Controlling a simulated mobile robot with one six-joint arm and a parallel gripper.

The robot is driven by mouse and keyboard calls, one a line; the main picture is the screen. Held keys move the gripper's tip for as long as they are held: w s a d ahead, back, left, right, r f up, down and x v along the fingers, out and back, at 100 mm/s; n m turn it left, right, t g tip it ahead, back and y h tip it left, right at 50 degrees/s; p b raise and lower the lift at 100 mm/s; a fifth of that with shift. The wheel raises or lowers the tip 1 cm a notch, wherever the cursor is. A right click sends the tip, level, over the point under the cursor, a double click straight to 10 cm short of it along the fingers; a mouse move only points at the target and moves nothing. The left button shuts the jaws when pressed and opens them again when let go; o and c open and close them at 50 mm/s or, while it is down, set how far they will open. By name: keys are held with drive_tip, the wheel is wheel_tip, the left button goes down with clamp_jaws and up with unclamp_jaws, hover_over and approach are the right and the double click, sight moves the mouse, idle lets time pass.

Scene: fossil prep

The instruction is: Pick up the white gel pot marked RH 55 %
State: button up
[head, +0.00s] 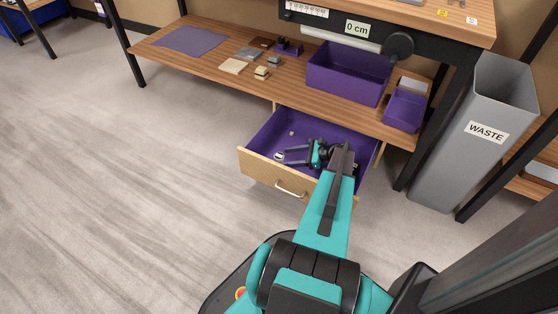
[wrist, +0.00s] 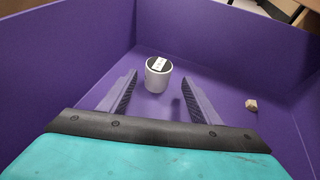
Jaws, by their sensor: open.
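The white gel pot (wrist: 158,78) stands upright on the purple floor of the open drawer. It has a dark top with a small pale label, whose writing is too small to read. In the wrist view my gripper (wrist: 152,92) is open, with the pot ahead of and between its two fingers, apart from both. In the head view my gripper (head: 283,156) is down inside the drawer (head: 256,164), and the pot (head: 278,156) shows as a small white shape by the fingertips.
A small beige lump (wrist: 251,105) lies on the drawer floor to the right. Purple drawer walls surround the gripper. The wooden shelf (head: 210,50) above holds a large purple bin (head: 345,75), a smaller purple bin (head: 404,110) and several small blocks. A grey waste bin (head: 470,140) stands at right.

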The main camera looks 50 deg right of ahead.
sight(279, 158)
drive_tip(key=shift+b+x, duration=1)
drive_tip(key=shift+x, duration=0.35)
drive_tip(key=shift+b+x, duration=0.4)
drive_tip(key=shift+x, duration=0.8)
drive_tip(key=shift+a+r, duration=0.1)
drive_tip(key=shift+a, duration=0.05)
drive_tip(key=shift+s, duration=0.1)
drive_tip(key=c, duration=1.1)
drive_tip(key=shift+c, duration=0.2)
drive_tip(key=shift+r, duration=0.1)
wheel_tip(279, 158, up, 10)
drive_tip(key=p, duration=0.4)
